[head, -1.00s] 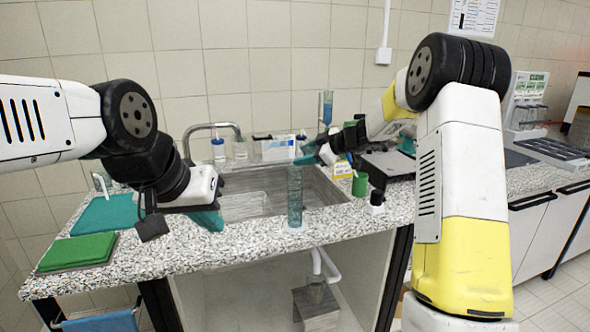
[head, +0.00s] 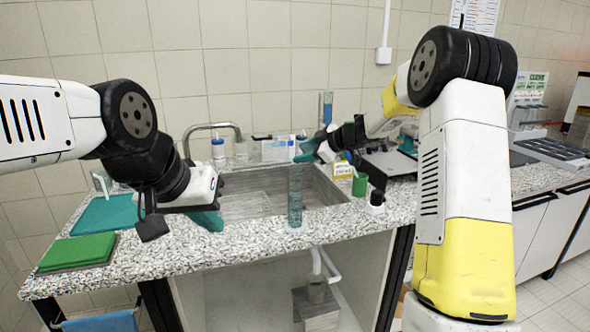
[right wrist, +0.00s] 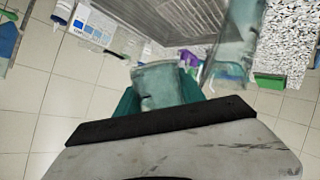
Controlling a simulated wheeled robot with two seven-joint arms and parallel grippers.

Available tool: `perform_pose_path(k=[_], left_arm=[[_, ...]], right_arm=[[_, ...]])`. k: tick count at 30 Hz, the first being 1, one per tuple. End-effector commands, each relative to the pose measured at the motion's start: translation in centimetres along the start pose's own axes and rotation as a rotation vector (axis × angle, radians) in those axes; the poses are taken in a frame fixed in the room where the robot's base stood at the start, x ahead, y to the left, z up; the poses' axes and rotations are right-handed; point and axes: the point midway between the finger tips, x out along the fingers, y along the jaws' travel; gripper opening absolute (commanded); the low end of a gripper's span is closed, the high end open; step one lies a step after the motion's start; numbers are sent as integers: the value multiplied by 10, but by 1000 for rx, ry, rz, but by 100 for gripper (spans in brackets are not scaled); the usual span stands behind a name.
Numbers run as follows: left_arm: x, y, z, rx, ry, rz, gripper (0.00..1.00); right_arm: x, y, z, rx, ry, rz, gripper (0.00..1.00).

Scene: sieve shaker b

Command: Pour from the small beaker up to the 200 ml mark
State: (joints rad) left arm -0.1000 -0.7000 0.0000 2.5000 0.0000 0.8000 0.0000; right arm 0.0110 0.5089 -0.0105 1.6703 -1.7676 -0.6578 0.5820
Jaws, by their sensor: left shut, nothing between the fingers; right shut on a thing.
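A tall clear graduated cylinder (head: 295,198) stands upright on the speckled counter in front of the sink. Its marks and liquid level are too small to read. My right gripper (head: 306,151) is shut on the small beaker (right wrist: 160,86), just above and behind the cylinder's top. The clear beaker shows between the teal fingers in the right wrist view, with the cylinder (right wrist: 234,38) close beside it. The beaker's tilt and contents cannot be made out. My left gripper (head: 208,220) is shut and empty over the counter left of the cylinder.
The sink (head: 245,203) lies behind the cylinder. A green container (head: 360,185) and a dark-capped bottle (head: 376,200) stand to the right. Green (head: 78,251) and teal (head: 105,215) pads lie at the left. The front counter between the pads and the cylinder is mostly clear.

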Motion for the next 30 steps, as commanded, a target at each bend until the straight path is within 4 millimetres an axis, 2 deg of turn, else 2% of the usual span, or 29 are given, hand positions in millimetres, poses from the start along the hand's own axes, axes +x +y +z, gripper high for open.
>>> perform_pose_path(k=[30], left_arm=[[0, 0, 0, 0, 0, 0, 0]], right_arm=[[-4, 1, -10, -55, -15, 23, 0]])
